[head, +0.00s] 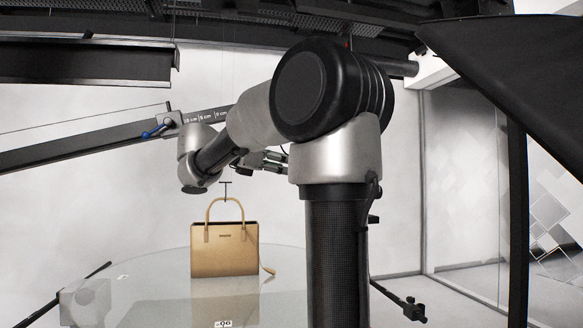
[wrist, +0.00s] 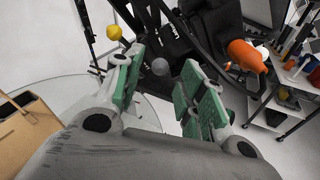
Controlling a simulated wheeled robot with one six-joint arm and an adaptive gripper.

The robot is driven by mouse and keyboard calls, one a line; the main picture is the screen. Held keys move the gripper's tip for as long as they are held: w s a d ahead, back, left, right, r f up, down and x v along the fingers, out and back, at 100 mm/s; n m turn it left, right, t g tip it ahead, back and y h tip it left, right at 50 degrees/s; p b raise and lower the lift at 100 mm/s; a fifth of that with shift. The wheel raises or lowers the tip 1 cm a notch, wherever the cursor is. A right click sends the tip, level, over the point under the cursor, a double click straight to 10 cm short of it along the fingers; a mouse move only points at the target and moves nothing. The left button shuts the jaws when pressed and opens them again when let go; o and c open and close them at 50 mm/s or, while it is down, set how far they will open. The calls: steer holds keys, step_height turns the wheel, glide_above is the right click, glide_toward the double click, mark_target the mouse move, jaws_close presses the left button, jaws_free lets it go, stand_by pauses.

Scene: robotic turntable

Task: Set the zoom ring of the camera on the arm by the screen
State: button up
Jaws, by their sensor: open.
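My gripper (wrist: 160,72) is open in the wrist view, with green pads on both fingers and a clear gap between them. In the head view my gripper (head: 272,160) is small and partly hidden behind my arm. Black equipment (wrist: 172,35) with white lettering lies beyond the fingertips in the wrist view. A small grey ball-shaped part shows between the fingers, and a yellow knob (wrist: 114,33) shows above the left finger. I cannot make out the camera, its zoom ring or the screen for certain. I cannot tell whether the fingers touch anything.
A tan handbag (head: 224,250) stands on the glass turntable (head: 150,282). A long dark boom (head: 85,145) with a centimetre scale crosses at left. An orange object (wrist: 246,56) and a trolley (wrist: 296,75) with several items are at right in the wrist view.

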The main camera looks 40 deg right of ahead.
steer(key=a+r, duration=0.1)
steer(key=a, duration=0.6)
steer(key=shift+w+a, duration=0.15)
steer(key=shift+w, duration=0.15)
